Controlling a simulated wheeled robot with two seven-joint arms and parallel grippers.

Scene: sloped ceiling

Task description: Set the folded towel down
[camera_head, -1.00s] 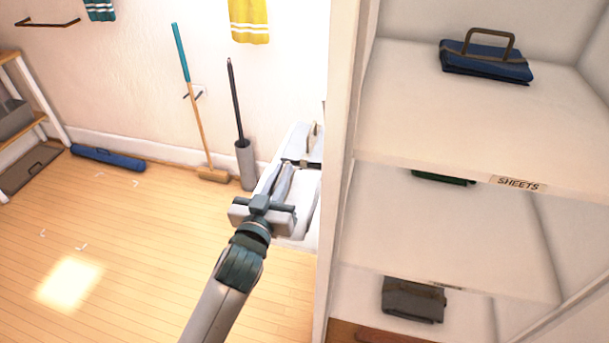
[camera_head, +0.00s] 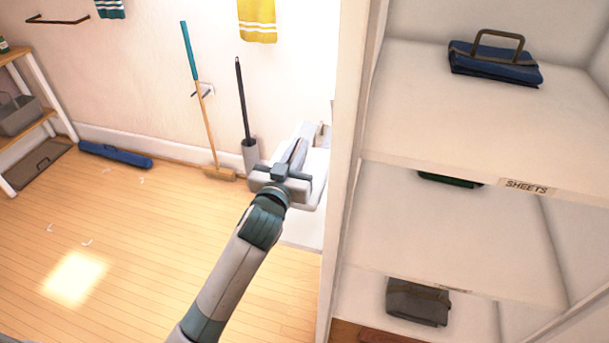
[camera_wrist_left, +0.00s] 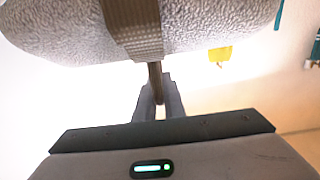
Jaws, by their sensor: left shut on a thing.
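In the head view my left gripper (camera_head: 297,153) is left of the shelf unit's upright, at the end of my extended arm. Pale shapes lie beyond it there; I cannot clearly separate the towel from them. My right gripper is not in view.
The white shelf unit (camera_head: 455,115) on the right has a "SHEETS" label (camera_head: 527,187) and holds a blue folded bundle (camera_head: 495,66), a green one (camera_head: 449,179) and a grey one (camera_head: 417,302). A broom (camera_head: 207,125) leans on the wall. The wooden floor at left is mostly clear.

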